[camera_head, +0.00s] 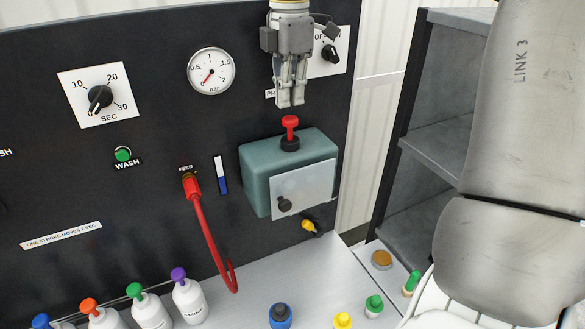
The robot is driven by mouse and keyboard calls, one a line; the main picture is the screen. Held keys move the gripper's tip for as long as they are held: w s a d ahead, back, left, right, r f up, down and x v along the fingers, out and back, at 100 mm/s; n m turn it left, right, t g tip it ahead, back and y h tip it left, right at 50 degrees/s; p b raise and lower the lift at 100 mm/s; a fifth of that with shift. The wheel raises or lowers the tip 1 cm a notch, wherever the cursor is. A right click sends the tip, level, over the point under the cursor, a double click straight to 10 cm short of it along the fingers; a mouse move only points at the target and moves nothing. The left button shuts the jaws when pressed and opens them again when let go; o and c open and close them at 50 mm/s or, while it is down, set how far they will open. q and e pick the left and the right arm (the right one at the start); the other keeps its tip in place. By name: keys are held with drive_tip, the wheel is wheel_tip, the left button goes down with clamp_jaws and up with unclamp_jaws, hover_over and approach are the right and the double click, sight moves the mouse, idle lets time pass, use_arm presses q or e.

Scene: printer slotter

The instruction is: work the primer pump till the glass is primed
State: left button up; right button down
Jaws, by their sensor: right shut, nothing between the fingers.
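The primer pump seems to be the teal box (255,170) on the dark panel, with a red-topped plunger (290,121) standing up from a black collar. A label starting "PR" (269,94) is partly hidden behind my gripper. My right gripper (290,105) points down just above the red knob, its fingers closed together and empty. A small gap seems to separate the fingertips from the knob. The narrow sight glass (221,174) left of the box is blue in its lower part and white above. My left gripper is out of view.
A red hose (208,235) hangs from the FEED port. A gauge (211,71) has its needle near the low end. A SEC dial (100,97) and green WASH button (123,154) are at left. Capped bottles (188,300) stand below; grey shelves (440,145) are at right.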

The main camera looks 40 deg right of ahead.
wheel_tip(320, 180, up, 3)
drive_tip(key=shift+r+p, duration=0.1)
drive_tip(key=shift+p, duration=0.9)
wheel_tip(320, 180, up, 2)
